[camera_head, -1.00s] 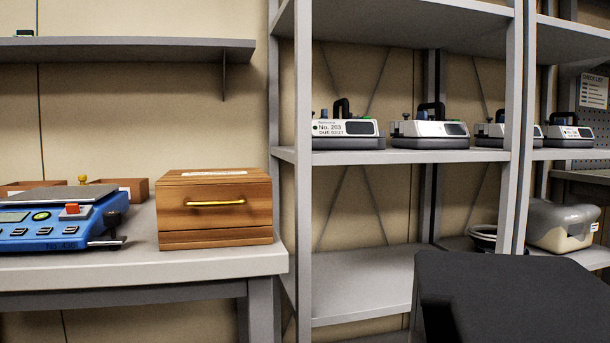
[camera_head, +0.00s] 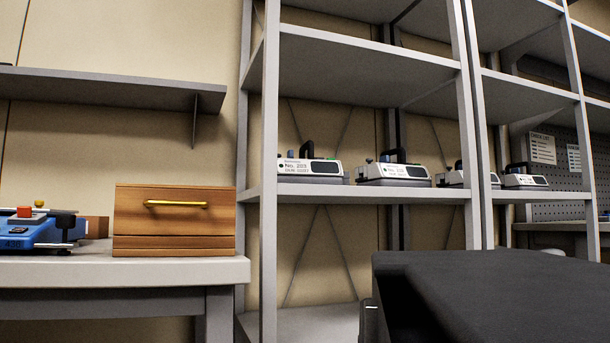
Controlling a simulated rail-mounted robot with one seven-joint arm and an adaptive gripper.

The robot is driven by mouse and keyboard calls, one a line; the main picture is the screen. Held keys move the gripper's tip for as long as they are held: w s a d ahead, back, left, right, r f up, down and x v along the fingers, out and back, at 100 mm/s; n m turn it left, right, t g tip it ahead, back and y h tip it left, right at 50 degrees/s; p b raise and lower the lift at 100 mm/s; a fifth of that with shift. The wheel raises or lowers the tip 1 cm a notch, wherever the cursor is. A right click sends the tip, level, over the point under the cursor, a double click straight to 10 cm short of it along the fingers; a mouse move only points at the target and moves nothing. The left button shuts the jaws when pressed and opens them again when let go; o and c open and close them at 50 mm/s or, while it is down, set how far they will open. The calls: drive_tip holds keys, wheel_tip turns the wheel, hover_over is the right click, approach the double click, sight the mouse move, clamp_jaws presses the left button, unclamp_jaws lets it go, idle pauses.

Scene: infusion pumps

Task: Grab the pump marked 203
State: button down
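The pump marked 203 (camera_head: 312,170) stands at the left end of the middle shelf of the grey rack. It is white with a dark grey base, a black handle on top and a label on its front. Nothing covers its front, and its left end is close to the rack's front post. A similar pump (camera_head: 393,174) stands to its right; its label is too small to read. My gripper is not in view.
More pumps stand further right, one (camera_head: 525,181) beyond a rack post. The rack shelf (camera_head: 360,193) has uprights on both sides. A wooden box (camera_head: 175,222) and a blue device (camera_head: 30,232) sit on a bench at left. A large black shape fills the lower right.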

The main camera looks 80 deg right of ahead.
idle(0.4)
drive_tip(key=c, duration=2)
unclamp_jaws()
